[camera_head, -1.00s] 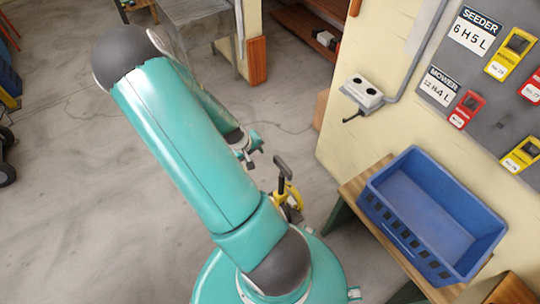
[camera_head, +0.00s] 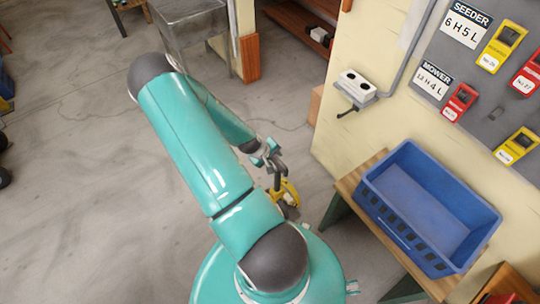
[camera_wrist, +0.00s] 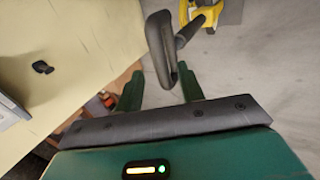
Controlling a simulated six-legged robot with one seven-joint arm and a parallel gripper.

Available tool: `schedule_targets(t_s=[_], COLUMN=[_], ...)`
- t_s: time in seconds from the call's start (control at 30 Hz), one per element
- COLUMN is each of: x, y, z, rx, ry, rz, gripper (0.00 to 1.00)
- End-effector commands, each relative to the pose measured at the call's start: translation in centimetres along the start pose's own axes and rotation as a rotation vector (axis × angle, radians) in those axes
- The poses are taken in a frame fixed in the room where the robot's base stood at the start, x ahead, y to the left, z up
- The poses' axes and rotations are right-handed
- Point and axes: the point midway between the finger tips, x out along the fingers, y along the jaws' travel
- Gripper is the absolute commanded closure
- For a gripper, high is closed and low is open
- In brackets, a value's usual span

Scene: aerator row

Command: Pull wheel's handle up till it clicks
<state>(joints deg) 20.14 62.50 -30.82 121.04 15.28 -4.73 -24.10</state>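A yellow measuring wheel (camera_head: 288,190) with a dark handle (camera_head: 276,178) stands on the floor beside my base, left of the wooden bench. In the wrist view the dark handle grip (camera_wrist: 160,48) runs toward the gap between my fingers, and part of the yellow wheel (camera_wrist: 207,14) shows at the top. My gripper (camera_head: 266,155) is at the top of the handle. In the wrist view the two green fingers of my gripper (camera_wrist: 160,78) are spread, with the grip's near end between or just over them. I cannot tell whether they touch it.
A blue crate (camera_head: 475,220) sits on a wooden bench (camera_head: 352,180) to the right.

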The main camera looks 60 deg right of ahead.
Motion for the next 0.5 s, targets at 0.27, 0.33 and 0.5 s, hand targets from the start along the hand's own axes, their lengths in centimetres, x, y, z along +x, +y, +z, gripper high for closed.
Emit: schedule_targets(t_s=[0.27,0.33,0.5], x=[3.1,3.8,5.0], y=[0.0,0.0,0.0], z=[0.1,0.1,0.0], rx=[0.000,0.000,0.001], ry=[-0.002,-0.001,0.000], rz=[0.000,0.000,0.000], gripper=[0.62,0.62,0.62])
